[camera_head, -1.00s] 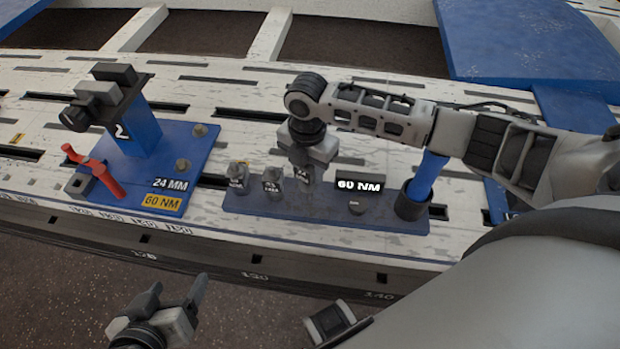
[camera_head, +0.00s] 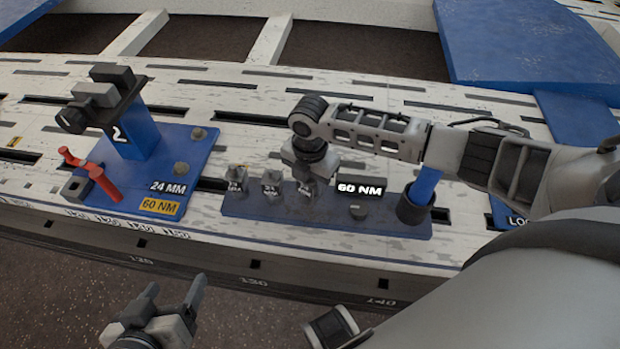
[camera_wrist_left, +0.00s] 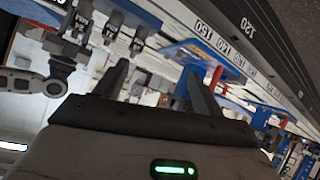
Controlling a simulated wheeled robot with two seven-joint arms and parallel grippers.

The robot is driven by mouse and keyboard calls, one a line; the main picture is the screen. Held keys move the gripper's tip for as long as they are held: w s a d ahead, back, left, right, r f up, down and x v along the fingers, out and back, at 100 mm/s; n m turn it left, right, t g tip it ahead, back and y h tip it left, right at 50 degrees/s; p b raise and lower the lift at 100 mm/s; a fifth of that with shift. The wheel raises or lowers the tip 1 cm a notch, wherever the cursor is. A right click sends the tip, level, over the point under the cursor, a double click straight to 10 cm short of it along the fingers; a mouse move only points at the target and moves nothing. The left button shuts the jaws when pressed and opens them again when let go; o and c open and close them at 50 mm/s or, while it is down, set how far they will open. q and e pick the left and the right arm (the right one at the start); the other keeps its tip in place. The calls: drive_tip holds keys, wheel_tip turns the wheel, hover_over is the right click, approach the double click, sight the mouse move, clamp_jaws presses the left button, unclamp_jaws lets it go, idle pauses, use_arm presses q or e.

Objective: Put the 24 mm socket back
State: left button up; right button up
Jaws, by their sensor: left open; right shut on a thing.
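The 24 mm socket (camera_head: 306,192) is a grey cylinder with a small white label, at the right end of a row of sockets on the blue rack (camera_head: 335,219). My right gripper (camera_head: 311,172) points down and is shut on its top. The socket stands upright at the rack; whether its base is fully seated cannot be told. Two other grey sockets (camera_head: 237,179) and (camera_head: 271,184) stand to its left. My left gripper (camera_head: 175,288) is open and empty in front of the bench edge; it also shows in the left wrist view (camera_wrist_left: 156,70).
A dark 60 NM display (camera_head: 361,188) and a blue-handled tool (camera_head: 423,190) in a dark holder are right of the socket. A blue stand (camera_head: 137,140) marked 2, with a red lever (camera_head: 98,178) and 24 MM and 60 NM labels, is left. The slotted bench has free room behind the rack.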

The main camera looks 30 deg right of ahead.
drive_tip(key=o, duration=1)
drive_tip(key=shift+f, duration=0.1)
drive_tip(key=shift+c, duration=0.2)
drive_tip(key=shift+o, duration=1.2)
